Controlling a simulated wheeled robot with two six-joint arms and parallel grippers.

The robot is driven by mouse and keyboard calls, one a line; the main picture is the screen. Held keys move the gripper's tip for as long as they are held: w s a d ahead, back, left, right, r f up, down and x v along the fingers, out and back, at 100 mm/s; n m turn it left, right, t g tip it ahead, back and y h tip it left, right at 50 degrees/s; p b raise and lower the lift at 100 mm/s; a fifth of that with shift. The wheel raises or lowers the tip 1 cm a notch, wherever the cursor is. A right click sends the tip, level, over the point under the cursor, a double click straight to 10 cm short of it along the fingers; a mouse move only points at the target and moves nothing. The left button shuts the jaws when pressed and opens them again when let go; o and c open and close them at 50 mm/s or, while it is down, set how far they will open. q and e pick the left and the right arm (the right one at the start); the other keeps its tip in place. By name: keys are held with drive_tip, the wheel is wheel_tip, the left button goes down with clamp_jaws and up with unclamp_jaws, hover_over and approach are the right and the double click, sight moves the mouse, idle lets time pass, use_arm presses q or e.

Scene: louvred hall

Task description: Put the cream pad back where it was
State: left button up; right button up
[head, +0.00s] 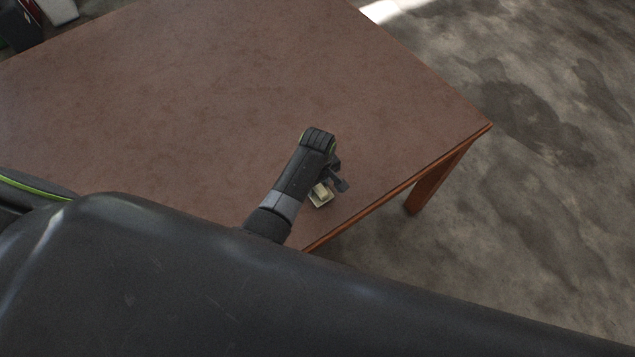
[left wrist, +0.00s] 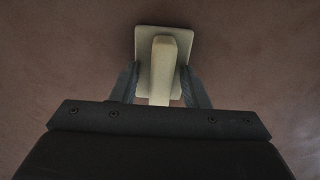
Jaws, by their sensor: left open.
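The cream pad (head: 320,199) is small and lies near the right front edge of the brown table, partly hidden by my left gripper (head: 331,182). In the left wrist view the pad shows as a flat pale square (left wrist: 143,40) with a raised cream bar (left wrist: 164,65) on top. I cannot tell whether bar and square are one piece. My left gripper (left wrist: 160,82) is open, with one finger on each side of the bar and a visible gap on both sides. The bar's near end is hidden by the gripper body. My right gripper is not in view.
The brown tabletop (head: 190,90) is wide and clear around the pad. Its edge runs close by on the right, with a table leg (head: 430,185) and stained floor beyond. Dark and red items (head: 27,15) stand past the table's far left corner.

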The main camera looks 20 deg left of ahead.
use_arm(q)
drive_tip(key=shift+r, duration=0.1)
wheel_tip(320, 180, up, 10)
drive_tip(key=p, duration=0.9)
drive_tip(key=shift+r, duration=1.05)
